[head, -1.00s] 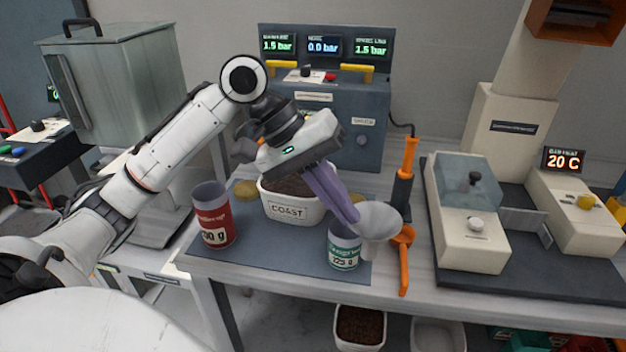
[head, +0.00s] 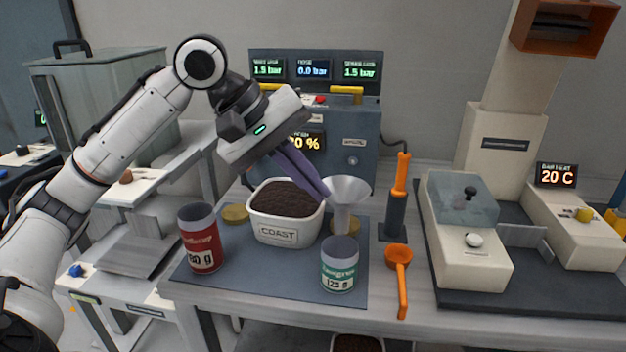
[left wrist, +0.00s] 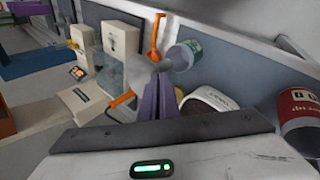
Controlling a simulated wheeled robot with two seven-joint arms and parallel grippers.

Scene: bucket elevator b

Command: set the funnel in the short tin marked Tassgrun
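The grey funnel (head: 345,190) is upright, wide mouth up, with its spout down at the short tin (head: 339,270) with the green Tassgrun label. The spout's end is near the tin's far rim; I cannot tell whether it is above or inside the opening. My left gripper (head: 325,194) is shut on the funnel's rim from the left. In the left wrist view, the purple fingers (left wrist: 156,105) hold the funnel (left wrist: 139,74), whose spout points toward the tin (left wrist: 187,54). My right gripper is not in view.
A white COAST tub (head: 278,232) of dark grounds stands left of the tin, and a taller red tin (head: 201,250) stands farther left. Gold lids (head: 235,213) lie behind. An orange scoop (head: 400,275) and an orange-handled tool (head: 397,205) are on the right.

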